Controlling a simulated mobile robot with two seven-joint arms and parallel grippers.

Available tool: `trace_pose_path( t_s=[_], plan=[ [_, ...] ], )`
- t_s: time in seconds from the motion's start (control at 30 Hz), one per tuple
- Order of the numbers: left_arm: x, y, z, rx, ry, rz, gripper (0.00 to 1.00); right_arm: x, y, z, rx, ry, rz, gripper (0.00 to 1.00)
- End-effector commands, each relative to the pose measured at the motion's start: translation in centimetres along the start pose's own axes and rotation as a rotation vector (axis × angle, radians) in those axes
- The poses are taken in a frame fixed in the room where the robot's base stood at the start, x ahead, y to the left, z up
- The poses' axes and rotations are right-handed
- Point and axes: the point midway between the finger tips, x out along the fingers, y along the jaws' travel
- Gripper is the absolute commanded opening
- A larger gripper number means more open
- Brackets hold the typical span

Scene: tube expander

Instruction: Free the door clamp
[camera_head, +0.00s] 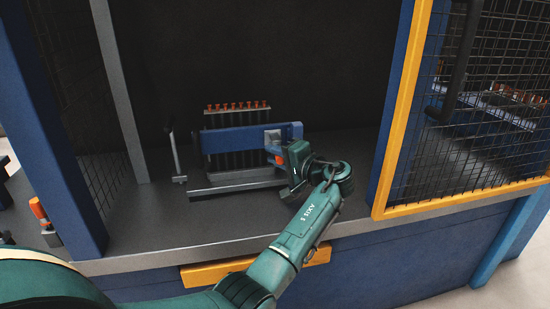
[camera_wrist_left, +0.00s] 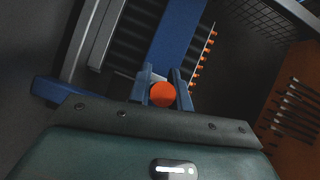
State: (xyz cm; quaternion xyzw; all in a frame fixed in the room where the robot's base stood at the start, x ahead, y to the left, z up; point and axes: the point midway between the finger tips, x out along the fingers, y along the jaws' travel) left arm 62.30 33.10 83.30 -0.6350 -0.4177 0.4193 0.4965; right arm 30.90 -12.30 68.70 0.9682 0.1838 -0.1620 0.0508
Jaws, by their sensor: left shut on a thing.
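A blue bar (camera_head: 235,139), which looks like the clamped door, lies across a rack of upright tubes inside the machine. At its right end is a grey clamp block (camera_head: 272,137), with an orange-tipped clamp handle (camera_head: 279,160) just below. In the left wrist view the round orange end of this handle (camera_wrist_left: 162,95) sits between the two fingers. My left gripper (camera_head: 281,149) reaches in from the front right and is shut on the handle. The fingers hide part of the clamp. My right gripper is not in view.
A row of orange-topped pins (camera_head: 238,106) stands behind the bar. A thin upright lever (camera_head: 173,150) is at the left. A yellow-framed mesh door (camera_head: 396,110) stands at the right, and a blue post (camera_head: 65,130) at the left. The grey floor in front is mostly clear.

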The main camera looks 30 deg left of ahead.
Motion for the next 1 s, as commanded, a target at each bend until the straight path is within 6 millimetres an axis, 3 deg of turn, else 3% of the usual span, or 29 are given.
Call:
trace_pose_path(
  t_s=[0.27,0.3,0.53,0.83,1.0],
  plan=[
    [0.1,-0.1,0.0,-0.001,-0.001,-0.001,0.0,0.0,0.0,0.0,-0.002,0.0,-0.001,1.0],
    [0.1,-0.1,0.0,-0.001,-0.001,-0.001,0.22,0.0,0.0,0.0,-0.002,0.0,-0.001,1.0],
    [0.1,-0.1,0.0,-0.001,0.0,-0.001,0.41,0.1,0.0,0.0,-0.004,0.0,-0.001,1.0],
    [-0.2,-0.1,0.0,-0.001,0.001,0.0,0.41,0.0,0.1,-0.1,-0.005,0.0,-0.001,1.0],
    [-2.5,-0.1,-0.1,-0.001,0.004,0.001,0.41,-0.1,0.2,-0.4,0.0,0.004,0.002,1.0]
  ],
)
